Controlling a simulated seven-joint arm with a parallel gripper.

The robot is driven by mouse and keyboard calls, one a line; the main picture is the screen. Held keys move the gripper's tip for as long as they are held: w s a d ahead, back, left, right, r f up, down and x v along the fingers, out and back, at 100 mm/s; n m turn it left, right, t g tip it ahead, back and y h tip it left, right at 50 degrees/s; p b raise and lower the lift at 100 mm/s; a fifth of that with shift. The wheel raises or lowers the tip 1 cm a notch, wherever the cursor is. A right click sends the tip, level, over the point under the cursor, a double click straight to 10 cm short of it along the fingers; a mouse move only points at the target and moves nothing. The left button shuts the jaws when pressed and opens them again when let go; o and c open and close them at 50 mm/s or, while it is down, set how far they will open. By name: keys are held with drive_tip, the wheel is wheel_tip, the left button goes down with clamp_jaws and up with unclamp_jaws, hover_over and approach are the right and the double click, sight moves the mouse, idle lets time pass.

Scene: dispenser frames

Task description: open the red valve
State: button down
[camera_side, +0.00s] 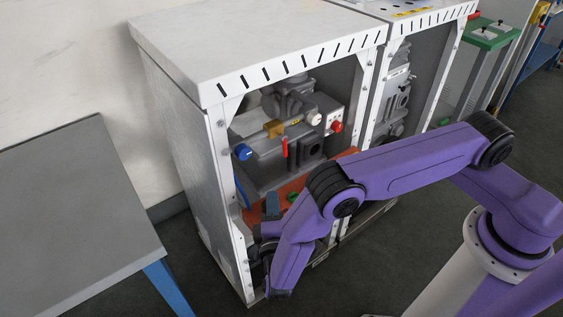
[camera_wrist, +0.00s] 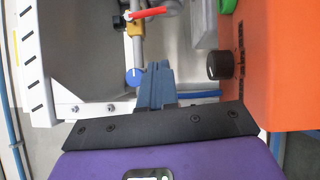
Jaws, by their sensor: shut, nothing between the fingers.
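A red lever handle (camera_side: 285,147) hangs upright on the front of the grey machine (camera_side: 290,160) inside the white cabinet. In the wrist view a red handle (camera_wrist: 147,13) lies near the top edge, by a brass-coloured fitting on a grey pipe. My gripper (camera_side: 272,198) is low at the cabinet's open front, below the red lever and apart from it. In the wrist view my gripper's blue-grey fingers (camera_wrist: 156,66) are together and empty, pointing toward the pipe.
A blue knob (camera_wrist: 134,77) appears just left of my fingers in the wrist view. A black knob (camera_wrist: 224,65) sits on the orange panel (camera_wrist: 285,60) to the right. A round red knob (camera_side: 336,127) and a white knob (camera_side: 313,118) are on the machine. Cabinet posts (camera_side: 228,190) frame the opening.

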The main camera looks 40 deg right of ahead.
sight(285, 148)
drive_tip(key=shift+w+d, duration=0.1)
drive_tip(key=x, duration=0.9)
drive_tip(key=d, duration=0.1)
drive_tip(key=w+d, duration=0.1)
drive_tip(key=d, duration=0.1)
drive_tip(key=shift+w+r, duration=0.15)
drive_tip(key=shift+w+d, duration=0.1)
drive_tip(key=shift+d, duration=0.55)
